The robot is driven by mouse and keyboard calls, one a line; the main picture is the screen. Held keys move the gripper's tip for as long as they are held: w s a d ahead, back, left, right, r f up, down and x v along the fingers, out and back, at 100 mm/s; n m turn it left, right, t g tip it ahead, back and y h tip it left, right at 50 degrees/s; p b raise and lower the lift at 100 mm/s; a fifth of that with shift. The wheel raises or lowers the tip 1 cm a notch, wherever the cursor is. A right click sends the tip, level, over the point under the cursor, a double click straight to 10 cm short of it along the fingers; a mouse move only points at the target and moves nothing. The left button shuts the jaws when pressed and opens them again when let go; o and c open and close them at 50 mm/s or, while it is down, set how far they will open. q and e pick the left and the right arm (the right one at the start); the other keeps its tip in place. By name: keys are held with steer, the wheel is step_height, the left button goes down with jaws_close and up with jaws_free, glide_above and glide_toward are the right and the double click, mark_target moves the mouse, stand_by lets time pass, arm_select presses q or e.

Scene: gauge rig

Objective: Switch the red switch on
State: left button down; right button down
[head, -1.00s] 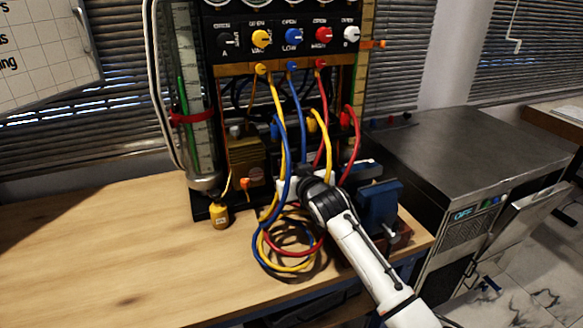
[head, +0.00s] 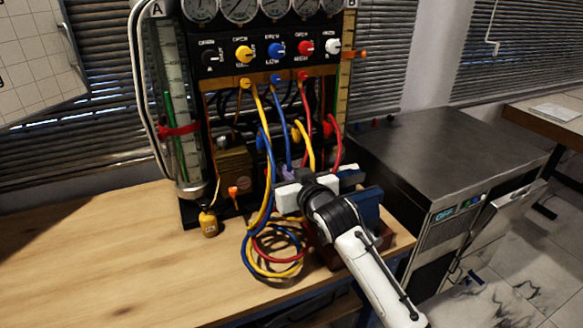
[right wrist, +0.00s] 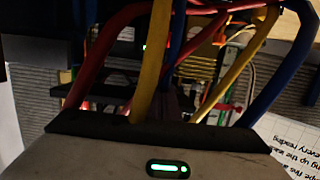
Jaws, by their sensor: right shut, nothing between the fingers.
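A red knob (head: 305,47) sits on the rig's black panel, in a row with yellow, blue and white knobs. I cannot make out a red switch for certain; low on the rig, a small red part (head: 328,128) shows behind the hoses. My right gripper (head: 289,174) is shut and empty, in front of the rig's lower part among the hoses. Its fingertips are mostly hidden in the head view. In the right wrist view its dark fingers (right wrist: 178,105) show dimly between hoses. My left gripper is out of view.
Yellow, blue and red hoses (head: 268,130) hang down the rig and coil on the wooden bench (head: 110,255). A blue block (head: 368,208) stands right of my gripper. A grey metal cabinet (head: 440,155) is at right. The bench's left is clear.

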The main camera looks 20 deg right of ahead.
steer(key=s+r, duration=0.1)
steer(key=s, duration=0.1)
steer(key=s+r, duration=0.1)
steer(key=s, duration=0.1)
steer(key=shift+d+r, duration=0.2)
steer(key=shift+r, duration=0.2)
steer(key=s+d+f+g, duration=0.1)
steer(key=s+f+g, duration=0.5)
steer(key=s+f, duration=1.15)
steer(key=s+d+f+n+g+h, duration=0.1)
steer(key=s+f+g, duration=0.2)
steer(key=s, duration=0.8)
steer(key=s+d+f+g, duration=0.1)
steer(key=s+f+g, duration=0.15)
steer(key=s, duration=0.75)
steer(key=w+a+f+t+y, duration=0.2)
steer(key=a+f+t, duration=0.2)
steer(key=f, duration=0.8)
steer(key=shift+w+a, duration=0.4)
steer(key=shift+a, duration=0.3)
